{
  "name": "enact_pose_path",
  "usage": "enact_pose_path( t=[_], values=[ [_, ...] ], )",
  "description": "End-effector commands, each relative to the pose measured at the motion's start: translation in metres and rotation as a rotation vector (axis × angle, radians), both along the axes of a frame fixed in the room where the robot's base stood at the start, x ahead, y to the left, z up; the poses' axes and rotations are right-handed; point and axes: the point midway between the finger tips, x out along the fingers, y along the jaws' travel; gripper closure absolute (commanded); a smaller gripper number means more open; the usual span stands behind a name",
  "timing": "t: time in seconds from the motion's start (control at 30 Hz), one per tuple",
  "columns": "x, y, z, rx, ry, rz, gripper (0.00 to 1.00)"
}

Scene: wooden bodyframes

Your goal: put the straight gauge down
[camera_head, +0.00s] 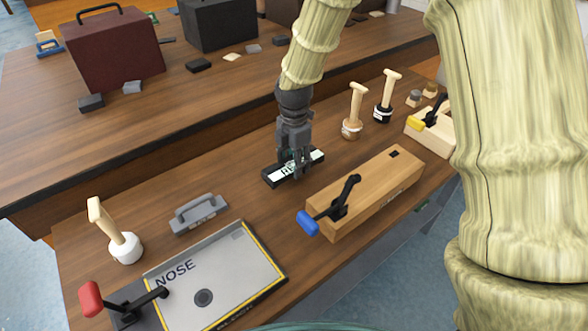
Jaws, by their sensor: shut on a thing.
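The straight gauge (272,175) looks like a dark bar with a pale, lettered top face. It lies low over the wooden bench, near its middle. My gripper (291,166) points down and is shut on the middle of the gauge, hiding part of its top. Both ends of the gauge show on either side of the fingers. I cannot tell from this view whether the gauge touches the bench top.
A wooden block with a blue-handled clamp (365,190) stands close at the right. A grey handled tool (198,213) and a NOSE plate (225,275) lie at the left front. Mallets (353,112) stand behind the block. Bare bench (150,195) shows left of the gauge.

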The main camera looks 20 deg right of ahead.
Motion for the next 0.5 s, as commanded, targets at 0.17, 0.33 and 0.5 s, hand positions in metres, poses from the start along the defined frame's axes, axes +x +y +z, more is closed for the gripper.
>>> enact_pose_path(
  t=[0.17,0.33,0.5],
  values=[
    [-0.001,0.0,-0.022,0.0,0.003,-0.001,0.82],
    [0.0,0.0,-0.035,0.0,0.001,0.0,0.82],
    [0.0,0.0,-0.035,0.0,0.0,0.0,0.82]
  ],
)
